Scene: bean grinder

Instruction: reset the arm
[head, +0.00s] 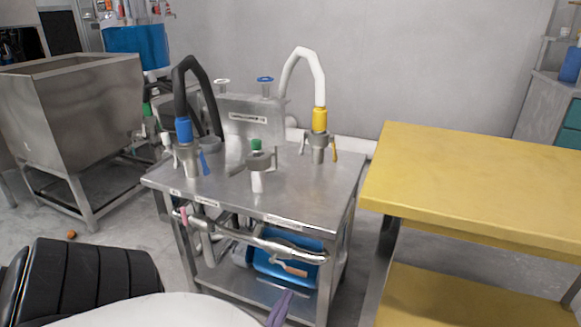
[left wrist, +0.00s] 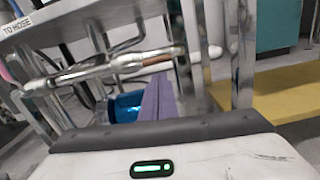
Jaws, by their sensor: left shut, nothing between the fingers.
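My left gripper (head: 280,308) shows at the bottom edge of the head view as narrow purple fingers beyond the white, rounded body of my arm. In the left wrist view its purple fingers (left wrist: 158,102) are together, with nothing between them. The gripper is low, in front of the steel table (head: 240,200), and appears apart from it. My right gripper is in neither view.
The steel table carries a black hose (head: 180,85), a white hose (head: 297,58) and taps. Pipes (head: 270,243) run below its front edge, with a blue container (head: 290,262) beneath. A yellow table (head: 470,185) stands right, a steel basin (head: 75,110) left.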

